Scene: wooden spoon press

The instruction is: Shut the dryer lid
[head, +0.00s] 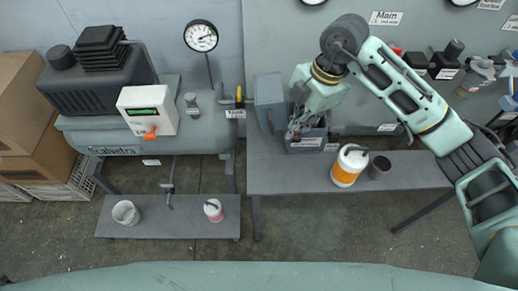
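A small dark grey box (306,144) with a white label on its front stands at the back of the grey bench; it looks like the dryer, though I cannot read the label. A grey panel (268,89) at its left side looks like the lid, swung open. My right gripper (296,129) points down at the box, over its left part, close to the panel's right side. Its fingers are small and blend with the box, so contact and opening are unclear. The gripper hides part of the box's inside. My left gripper is out of view.
A white and orange container (348,166) and a dark cup (379,167) stand on the bench (280,180) right of the box. My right arm spans above the bench's right half.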

